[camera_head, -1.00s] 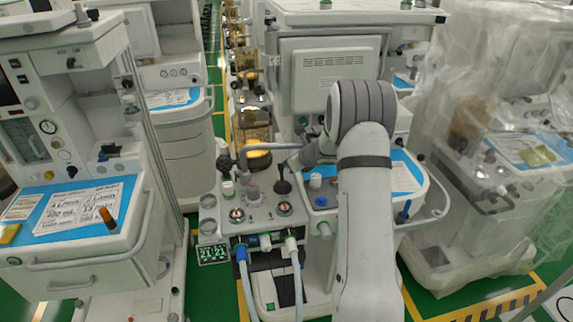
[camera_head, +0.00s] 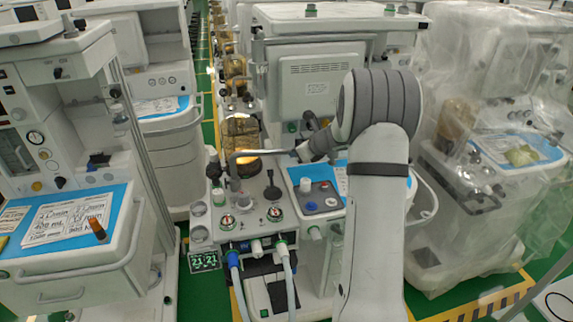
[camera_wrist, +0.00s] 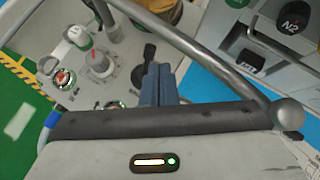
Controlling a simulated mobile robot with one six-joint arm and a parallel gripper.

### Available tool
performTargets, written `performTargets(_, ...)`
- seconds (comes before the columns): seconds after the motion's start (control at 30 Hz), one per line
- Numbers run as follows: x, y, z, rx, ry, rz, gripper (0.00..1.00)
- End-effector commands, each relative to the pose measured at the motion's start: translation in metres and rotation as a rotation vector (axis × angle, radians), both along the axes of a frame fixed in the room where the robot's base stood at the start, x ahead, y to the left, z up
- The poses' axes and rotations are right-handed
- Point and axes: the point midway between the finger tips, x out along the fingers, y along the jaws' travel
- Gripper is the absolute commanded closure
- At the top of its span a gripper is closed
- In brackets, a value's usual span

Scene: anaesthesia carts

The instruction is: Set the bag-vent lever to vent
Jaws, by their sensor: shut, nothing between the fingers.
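The black lever (camera_head: 271,190) stands on the light-grey panel (camera_head: 250,207) of the middle cart, to the right of the grey knob. In the wrist view the lever (camera_wrist: 139,73) shows just left of my fingertips, its upper end partly beside them. My gripper (camera_wrist: 160,70) is shut, its two blue-grey fingers together and empty. I cannot tell whether they touch the lever. In the head view my arm reaches in from the right over the cart, and the fingers are hard to make out there. The lever's markings are too small to read.
A curved metal tube (camera_head: 262,153) crosses above the panel and runs close to my gripper in the wrist view. Gauges (camera_head: 227,222) and hoses (camera_head: 236,270) sit at the panel's front. A plastic-wrapped cart (camera_head: 480,170) stands right, another cart (camera_head: 80,210) left.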

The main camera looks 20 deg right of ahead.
Motion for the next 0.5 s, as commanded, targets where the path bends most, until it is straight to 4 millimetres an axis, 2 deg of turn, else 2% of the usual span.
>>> performTargets(0.1,-0.003,-0.008,0.017,-0.001,-0.003,-0.002,1.0)
performTargets(0.2,-0.005,-0.01,0.023,0.0,-0.001,-0.001,1.0)
performTargets(0.5,-0.005,-0.011,0.027,0.0,0.0,0.0,1.0)
